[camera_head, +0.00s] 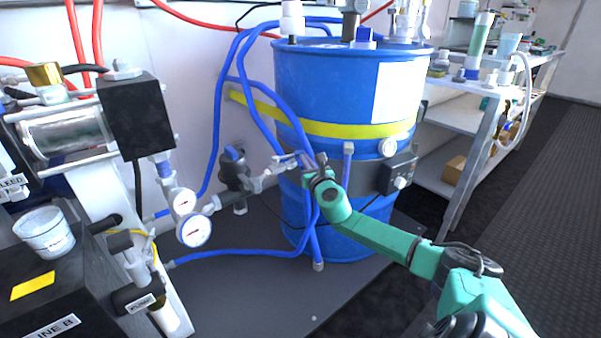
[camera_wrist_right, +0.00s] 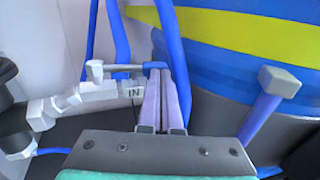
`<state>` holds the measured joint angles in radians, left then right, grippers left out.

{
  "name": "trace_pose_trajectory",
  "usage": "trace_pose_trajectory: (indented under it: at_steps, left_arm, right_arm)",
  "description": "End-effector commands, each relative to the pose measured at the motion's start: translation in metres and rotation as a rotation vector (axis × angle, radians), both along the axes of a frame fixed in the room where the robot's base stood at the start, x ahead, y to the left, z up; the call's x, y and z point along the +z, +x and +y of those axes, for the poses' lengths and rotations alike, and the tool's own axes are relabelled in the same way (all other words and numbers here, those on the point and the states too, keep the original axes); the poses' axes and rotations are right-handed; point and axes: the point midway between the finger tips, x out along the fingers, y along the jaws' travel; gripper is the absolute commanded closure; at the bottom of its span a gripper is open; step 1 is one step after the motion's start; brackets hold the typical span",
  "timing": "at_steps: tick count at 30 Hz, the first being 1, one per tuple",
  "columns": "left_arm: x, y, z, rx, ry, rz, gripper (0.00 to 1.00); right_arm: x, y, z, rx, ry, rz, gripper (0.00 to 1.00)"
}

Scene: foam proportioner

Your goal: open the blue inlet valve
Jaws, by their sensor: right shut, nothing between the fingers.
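The inlet valve, marked IN, sits on grey pipe fittings in front of the blue drum. Its lever (camera_wrist_right: 115,69) lies roughly level in the right wrist view, with a grey bar to the left and a blue part (camera_wrist_right: 155,65) at the fingertips. In the head view the valve (camera_head: 285,160) is partly hidden by my gripper. My right gripper (camera_head: 308,165) is shut and empty. Its purple fingers (camera_wrist_right: 160,80) stand side by side, with their tips at the blue part; I cannot tell whether they touch. My left gripper is not in view.
The blue drum (camera_head: 330,95) stands close behind the gripper. A second blue lever with a grey end (camera_wrist_right: 262,100) stands upright to the right. Blue hoses (camera_head: 225,110) hang around the valve. Pressure gauges (camera_head: 194,231) are at left. The dark mat (camera_head: 250,290) in front is mostly clear.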

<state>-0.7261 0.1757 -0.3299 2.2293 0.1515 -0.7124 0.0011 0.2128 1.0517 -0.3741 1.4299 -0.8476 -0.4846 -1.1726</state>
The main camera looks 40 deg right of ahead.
Motion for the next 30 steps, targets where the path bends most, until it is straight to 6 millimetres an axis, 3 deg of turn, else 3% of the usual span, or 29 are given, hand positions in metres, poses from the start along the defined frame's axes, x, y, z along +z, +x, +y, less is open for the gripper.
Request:
trace_pose_trajectory:
  at_steps: [12, 30]
  left_arm:
    - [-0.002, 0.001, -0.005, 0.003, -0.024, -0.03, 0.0]
    - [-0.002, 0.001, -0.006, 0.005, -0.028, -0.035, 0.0]
  right_arm:
    - [0.0, 0.016, -0.012, -0.004, 0.0, 0.0, 1.0]
    - [0.003, 0.018, -0.014, -0.006, -0.001, -0.004, 1.0]
